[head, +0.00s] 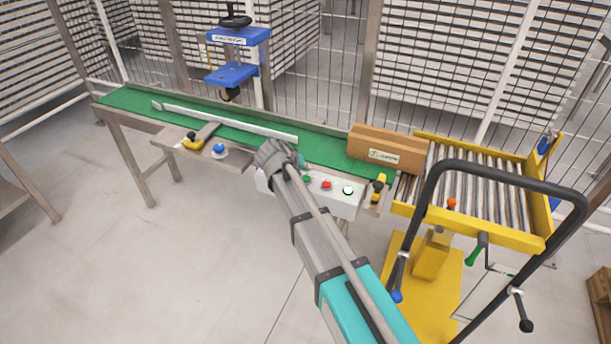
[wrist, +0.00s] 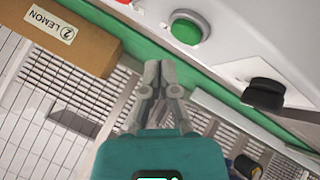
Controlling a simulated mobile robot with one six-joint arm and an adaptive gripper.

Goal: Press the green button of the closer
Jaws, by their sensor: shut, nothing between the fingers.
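The white control box (head: 335,203) at the front edge of the green conveyor carries a green button (head: 307,179), a red button (head: 327,184) and a dark-ringed white one. My gripper (head: 276,154) is near the box's left end and hides part of it. In the wrist view the green button (wrist: 187,28) shows large, round, on the pale panel (wrist: 235,28). My gripper (wrist: 160,68) is shut and empty there. Its fingertips appear below and left of the button, apart from it in the picture; the depth gap is unclear. The blue press-like machine (head: 238,60) stands behind the conveyor.
A brown carton (head: 385,145) sits at the conveyor's right end, beside the yellow roller cart (head: 480,185) with its black handle. A blue button (head: 219,148) and a yellow-black knob (head: 192,141) are left of my gripper. A black knob (wrist: 265,92) shows in the wrist view.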

